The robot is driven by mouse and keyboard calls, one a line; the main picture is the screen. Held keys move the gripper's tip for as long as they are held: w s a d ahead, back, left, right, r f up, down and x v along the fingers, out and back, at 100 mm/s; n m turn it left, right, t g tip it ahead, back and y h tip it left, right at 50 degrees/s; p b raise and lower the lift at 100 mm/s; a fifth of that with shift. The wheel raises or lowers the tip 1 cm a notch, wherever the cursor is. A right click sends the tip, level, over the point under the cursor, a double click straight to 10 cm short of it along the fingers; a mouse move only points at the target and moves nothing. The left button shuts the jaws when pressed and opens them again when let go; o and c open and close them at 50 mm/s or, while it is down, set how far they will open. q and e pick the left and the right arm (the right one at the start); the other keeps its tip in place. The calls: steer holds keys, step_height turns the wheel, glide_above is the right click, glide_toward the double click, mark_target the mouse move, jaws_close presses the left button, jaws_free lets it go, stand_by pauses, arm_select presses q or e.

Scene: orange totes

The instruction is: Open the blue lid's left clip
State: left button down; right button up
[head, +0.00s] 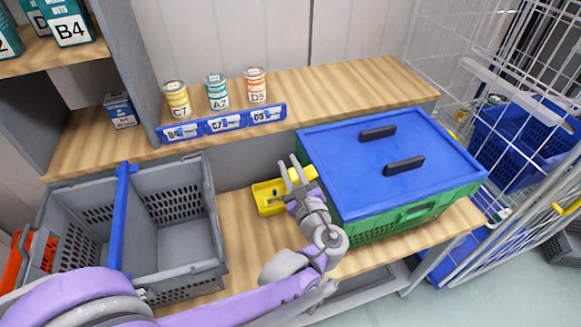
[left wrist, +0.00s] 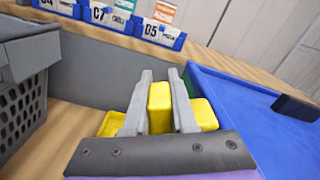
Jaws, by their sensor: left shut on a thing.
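The blue lid (head: 350,150) lies on a green crate (head: 400,222) at the right of the wooden bench, with two black handles on top. A yellow clip (head: 304,174) is at the lid's left edge. My left gripper (head: 291,162) is at this edge, its two grey fingers pointing away from me. In the left wrist view, a yellow part of the clip (left wrist: 159,108) stands between the fingers, and more yellow (left wrist: 205,114) shows right of them beside the lid. The fingers are shut on the clip. My right gripper is not in view.
A small yellow tray (head: 266,198) sits on the bench just left of the gripper. A grey crate (head: 190,245) with a blue divider stands further left. Several labelled cans and blue label holders (head: 222,123) stand on the ledge behind. A wire cage (head: 470,75) is at the right.

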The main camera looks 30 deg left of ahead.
arm_select(q)
steer(key=shift+w+d+r+m+p, duration=0.25)
steer(key=shift+r+m, duration=0.4)
steer(key=shift+m, duration=1.1)
steer(key=shift+w+d+r+m+p, duration=0.25)
steer(key=shift+r+m, duration=0.35)
steer(key=shift+m, duration=1.2)
steer(key=shift+w+d+r+m+p, duration=0.1)
steer(key=shift+w+r+m+p, duration=0.4)
steer(key=shift+m, duration=1.25)
steer(key=shift+s+r, duration=0.15)
steer(key=shift+s, duration=0.1)
steer(key=c, duration=0.7)
jaws_free()
steer(key=shift+d, duration=0.1)
